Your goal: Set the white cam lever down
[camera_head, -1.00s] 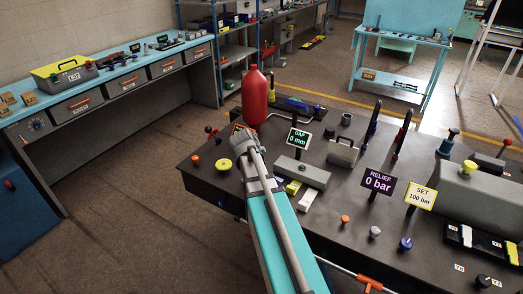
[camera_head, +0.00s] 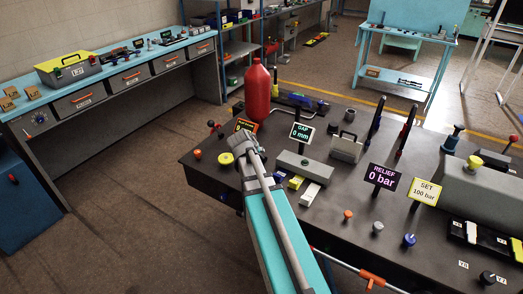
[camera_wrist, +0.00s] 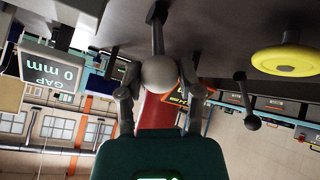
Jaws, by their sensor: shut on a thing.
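The white cam lever shows in the wrist view as a pale round knob (camera_wrist: 159,73) on a dark stem that runs to the grey bench top. My gripper (camera_wrist: 160,92) has a finger on each side of the knob and is shut on it. In the head view my gripper (camera_head: 253,146) is over the left part of the bench, in front of the red bottle. The lever cannot be made out there, as my arm and gripper cover that spot. The GAP sign (camera_head: 301,131) reads 0 mm.
The red bottle (camera_head: 257,92) stands just behind my gripper. A yellow round knob (camera_wrist: 288,60) and a small ball-ended lever (camera_wrist: 248,105) are beside it in the wrist view. A grey block (camera_head: 304,167) and the RELIEF sign (camera_head: 381,177) stand to the right on the bench.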

